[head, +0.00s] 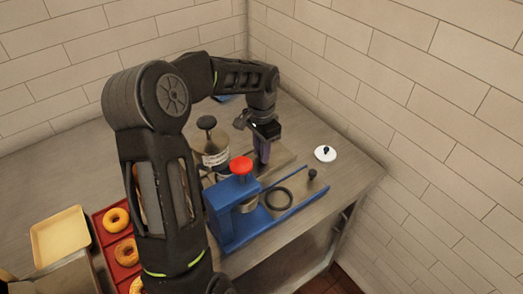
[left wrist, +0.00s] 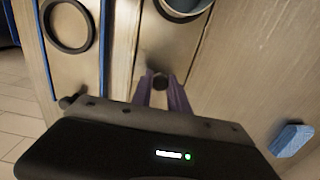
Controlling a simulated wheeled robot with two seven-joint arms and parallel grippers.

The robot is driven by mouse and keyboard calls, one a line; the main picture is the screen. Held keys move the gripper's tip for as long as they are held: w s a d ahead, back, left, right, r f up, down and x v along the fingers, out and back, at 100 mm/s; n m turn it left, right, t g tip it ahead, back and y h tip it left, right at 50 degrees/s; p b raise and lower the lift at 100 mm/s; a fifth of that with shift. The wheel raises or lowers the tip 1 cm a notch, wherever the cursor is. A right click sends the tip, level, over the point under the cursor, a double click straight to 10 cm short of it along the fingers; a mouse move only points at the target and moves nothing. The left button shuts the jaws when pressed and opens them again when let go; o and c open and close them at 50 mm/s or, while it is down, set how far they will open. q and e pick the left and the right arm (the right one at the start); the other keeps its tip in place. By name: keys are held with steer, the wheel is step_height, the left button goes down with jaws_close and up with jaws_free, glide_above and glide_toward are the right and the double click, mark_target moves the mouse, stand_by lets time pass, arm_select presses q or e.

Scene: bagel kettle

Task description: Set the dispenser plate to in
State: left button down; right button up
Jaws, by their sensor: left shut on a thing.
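The metal dispenser plate (left wrist: 163,42) lies flat and runs out from below a round rim (left wrist: 186,8) at the top of the left wrist view. A small dark knob (left wrist: 160,83) stands at its near end. My left gripper (head: 263,160) points down over the plate, and its purple fingers (left wrist: 162,92) are shut around that knob. In the head view the knob is hidden by the fingers. A labelled jar (head: 215,152) with a black knob stands just left of the gripper. My right gripper is not in view.
A blue press (head: 232,220) with a red knob (head: 241,166) stands in front, with a black ring (head: 279,198) and a small black knob (head: 312,174) beside it. A white lid (head: 325,153) lies right. Bagels (head: 116,219) sit in a red tray at left.

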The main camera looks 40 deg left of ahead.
mark_target(250, 156)
arm_select(q)
steer(key=s, duration=0.1)
steer(key=s+a, duration=0.1)
steer(key=s, duration=0.1)
steer(key=shift+s+b, duration=0.3)
steer(key=shift+b, duration=0.05)
steer(key=c, duration=1.7)
jaws_free()
steer(key=o, duration=0.3)
steer(key=shift+s+a, duration=0.1)
steer(key=shift+o, duration=0.3)
steer(key=shift+w, duration=0.2)
